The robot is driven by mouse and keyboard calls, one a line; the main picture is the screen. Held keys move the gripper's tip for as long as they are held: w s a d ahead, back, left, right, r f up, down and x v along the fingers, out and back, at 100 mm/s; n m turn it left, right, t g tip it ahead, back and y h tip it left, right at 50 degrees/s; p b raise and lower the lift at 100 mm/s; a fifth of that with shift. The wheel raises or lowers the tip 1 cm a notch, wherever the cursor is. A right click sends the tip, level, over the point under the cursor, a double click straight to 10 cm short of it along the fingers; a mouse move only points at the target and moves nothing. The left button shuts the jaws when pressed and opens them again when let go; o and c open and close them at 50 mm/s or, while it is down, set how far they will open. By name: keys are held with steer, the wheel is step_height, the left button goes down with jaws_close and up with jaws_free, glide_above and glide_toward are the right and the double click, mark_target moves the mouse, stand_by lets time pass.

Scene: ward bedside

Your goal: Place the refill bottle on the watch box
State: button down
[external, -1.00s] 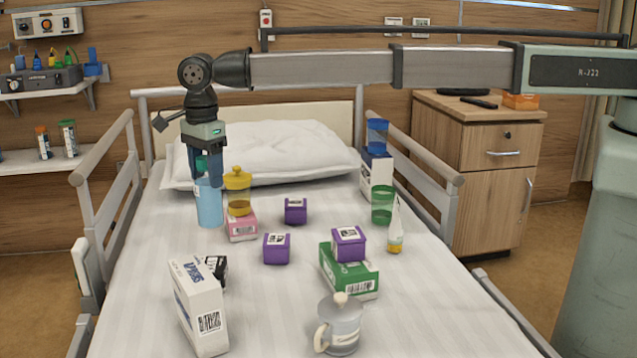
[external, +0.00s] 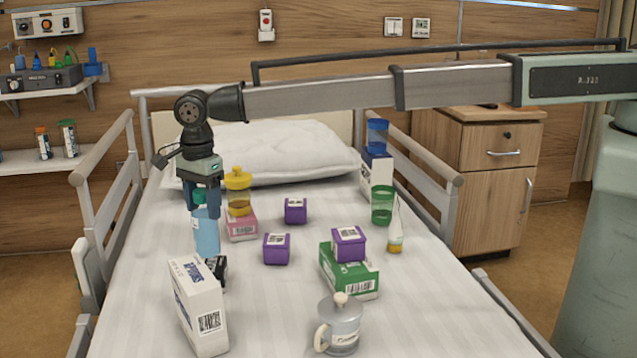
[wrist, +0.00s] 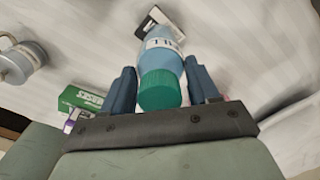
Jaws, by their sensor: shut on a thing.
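A light blue bottle with a green cap (external: 206,236), which I take as the refill bottle, is upright in my gripper (external: 204,212). My gripper's fingers are shut on it near the cap. In the wrist view the bottle (wrist: 162,85) sits between both fingers (wrist: 163,90). A small black box with a white label (external: 220,270), possibly the watch box, is on the bed just nearer the camera than the bottle. The white carton partly hides it. It also shows beyond the bottle in the wrist view (wrist: 147,27). I cannot tell if the bottle's base touches the bed.
A tall white carton (external: 200,308) stands in front of the black box. A yellow jar (external: 238,192) stands on a pink box (external: 242,228) to the bottle's right. Purple boxes (external: 276,249), a green box (external: 350,277) and a mug (external: 341,330) lie further right.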

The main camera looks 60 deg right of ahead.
mark_target(204, 216)
steer(key=shift+f, duration=1.5)
steer(key=shift+c, duration=1.4)
jaws_free()
step_height(204, 216, up, 12)
steer(key=shift+r, duration=0.15)
